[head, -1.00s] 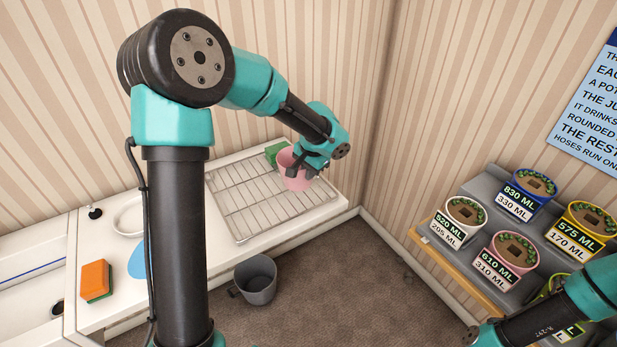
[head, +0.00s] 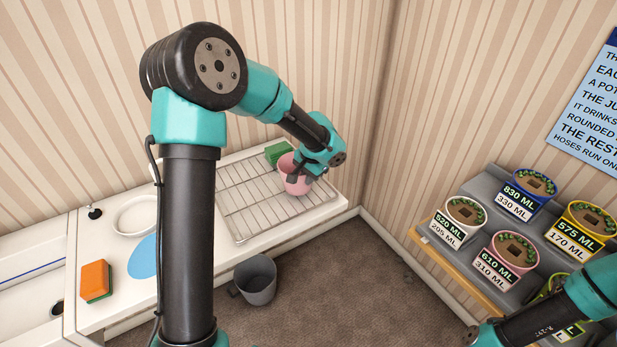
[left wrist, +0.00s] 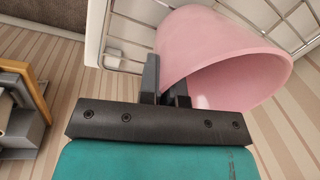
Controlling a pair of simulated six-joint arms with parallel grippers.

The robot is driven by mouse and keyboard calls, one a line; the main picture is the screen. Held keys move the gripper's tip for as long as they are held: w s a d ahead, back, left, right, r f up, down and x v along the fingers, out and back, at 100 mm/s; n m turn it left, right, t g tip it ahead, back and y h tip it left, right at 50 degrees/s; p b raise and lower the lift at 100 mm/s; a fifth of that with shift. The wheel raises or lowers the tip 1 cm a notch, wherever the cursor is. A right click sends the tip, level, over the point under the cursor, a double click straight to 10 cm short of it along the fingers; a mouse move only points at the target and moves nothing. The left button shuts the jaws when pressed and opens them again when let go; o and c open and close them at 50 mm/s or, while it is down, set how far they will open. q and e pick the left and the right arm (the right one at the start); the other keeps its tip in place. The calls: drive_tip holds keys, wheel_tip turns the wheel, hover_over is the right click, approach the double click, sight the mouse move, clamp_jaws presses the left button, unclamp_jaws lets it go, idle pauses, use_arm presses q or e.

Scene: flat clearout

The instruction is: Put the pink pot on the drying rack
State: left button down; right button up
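The pink pot (head: 292,183) is an empty cup shape at the right part of the wire drying rack (head: 238,197). In the left wrist view the pot (left wrist: 222,45) is tilted, its mouth facing the camera, with rack wires close behind it. My left gripper (head: 299,174) is at the pot's near right rim. In the left wrist view its fingers (left wrist: 166,84) are close together, with the pot's wall between them. Whether the pot's base touches the rack is hard to tell. My right gripper is outside the frame; only its arm shows at lower right.
A green block (head: 277,152) lies behind the pot. A grey bucket (head: 256,280) stands on the floor. Labelled planters (head: 511,250) fill the stepped stand at right.

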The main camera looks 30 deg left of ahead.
use_arm(q)
drive_tip(key=shift+f, duration=0.15)
drive_tip(key=c, duration=1.3)
unclamp_jaws()
drive_tip(key=r, duration=0.4)
drive_tip(key=d+r, duration=0.1)
drive_tip(key=r, duration=0.3)
drive_tip(key=d+r, duration=0.1)
drive_tip(key=r, duration=0.3)
drive_tip(key=shift+s+r, duration=0.1)
drive_tip(key=shift+s, duration=0.15)
